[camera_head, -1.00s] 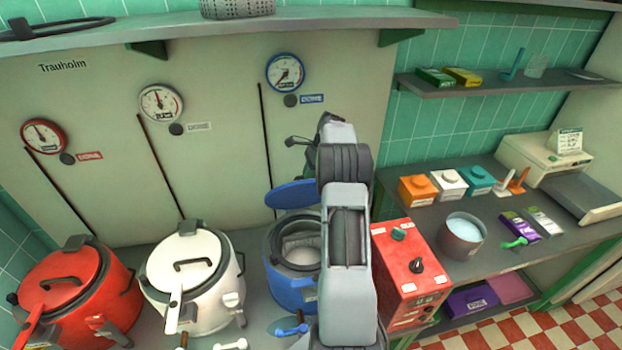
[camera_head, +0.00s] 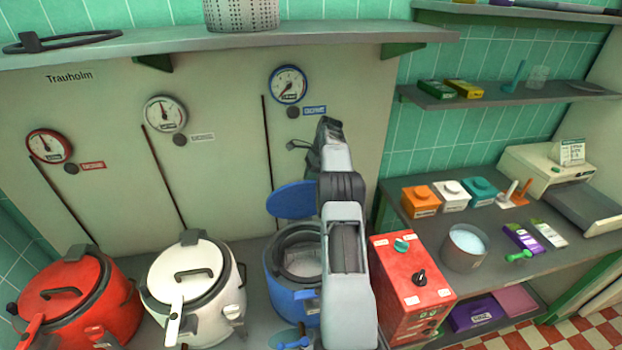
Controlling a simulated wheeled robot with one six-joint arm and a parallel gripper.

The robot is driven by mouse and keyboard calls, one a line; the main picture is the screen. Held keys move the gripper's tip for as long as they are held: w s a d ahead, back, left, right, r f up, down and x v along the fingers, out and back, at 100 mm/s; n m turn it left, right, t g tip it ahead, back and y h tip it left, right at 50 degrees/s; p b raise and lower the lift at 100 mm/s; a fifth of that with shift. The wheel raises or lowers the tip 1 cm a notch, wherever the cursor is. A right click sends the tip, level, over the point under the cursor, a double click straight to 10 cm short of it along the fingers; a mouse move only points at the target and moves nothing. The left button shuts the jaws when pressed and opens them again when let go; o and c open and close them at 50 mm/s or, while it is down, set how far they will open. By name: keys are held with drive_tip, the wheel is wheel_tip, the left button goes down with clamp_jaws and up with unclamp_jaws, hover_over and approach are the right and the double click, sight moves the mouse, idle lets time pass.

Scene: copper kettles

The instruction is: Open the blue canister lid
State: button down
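The blue canister (camera_head: 285,296) stands on the counter, partly hidden on its right by my arm. Its blue lid (camera_head: 291,200) is raised at the back, tilted up well clear of the rim. The dark mouth ring and pale interior show. My gripper (camera_head: 318,142) is dark and seen from behind, above and a little right of the lid, in front of the back panel. It appears apart from the lid. Its fingertips are mostly hidden, so I cannot tell whether it is open or shut.
A white canister (camera_head: 210,298) and a red canister (camera_head: 100,310), both lidded, stand to the left. A red control box (camera_head: 408,285) is close on the right of my arm. A shelf (camera_head: 230,47) runs overhead. A steel pot (camera_head: 464,250) stands on the right counter.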

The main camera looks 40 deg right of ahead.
drive_tip(key=shift+s+f, duration=0.1)
drive_tip(key=shift+f, duration=0.45)
drive_tip(key=c, duration=1.5)
unclamp_jaws()
drive_tip(key=o, duration=0.3)
drive_tip(key=shift+w+d+f, duration=0.1)
drive_tip(key=shift+w, duration=0.25)
drive_tip(key=shift+o, duration=0.5)
drive_tip(key=shift+s+r, duration=0.15)
drive_tip(key=shift+r, duration=0.1)
drive_tip(key=shift+r, duration=0.15)
